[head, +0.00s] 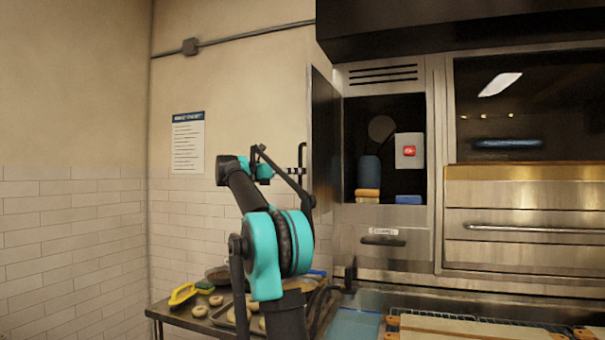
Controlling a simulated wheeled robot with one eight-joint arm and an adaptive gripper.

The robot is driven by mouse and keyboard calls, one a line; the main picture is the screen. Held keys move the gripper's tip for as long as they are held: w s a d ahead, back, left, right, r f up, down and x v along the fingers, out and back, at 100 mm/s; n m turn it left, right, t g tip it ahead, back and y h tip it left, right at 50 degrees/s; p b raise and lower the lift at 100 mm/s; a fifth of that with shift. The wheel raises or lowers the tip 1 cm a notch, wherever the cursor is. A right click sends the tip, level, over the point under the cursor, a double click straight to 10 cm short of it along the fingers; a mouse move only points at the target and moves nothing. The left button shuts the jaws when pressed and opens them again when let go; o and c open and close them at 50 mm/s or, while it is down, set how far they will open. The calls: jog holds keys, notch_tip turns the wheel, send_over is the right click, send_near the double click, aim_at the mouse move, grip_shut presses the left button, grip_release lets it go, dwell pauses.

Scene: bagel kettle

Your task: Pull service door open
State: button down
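My teal and black arm rises from the bottom of the view and bends at the wrist towards the door. My gripper (305,197) appears to be close by the door's left edge, below the handle. Its fingers are small and dark, so I cannot tell whether they are open, shut or touching the door.
The open compartment holds a blue container (369,175), a grey box with a red button (409,151) and small stacked items. Below is a drawer (383,241). A table (172,312) with bagels stands lower left. Ovens (525,195) fill the right. Open air lies left of my arm.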

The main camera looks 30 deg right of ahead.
jog(key=shift+a+f, duration=0.1)
jog(key=shift+a, duration=0.05)
jog(key=c, duration=1.9)
grip_release()
jog(key=shift+s+a, duration=0.1)
jog(key=shift+a, duration=0.05)
jog(key=o, duration=0.3)
jog(key=shift+o, duration=0.2)
jog(key=v, duration=1.1)
jog(key=shift+a, duration=0.4)
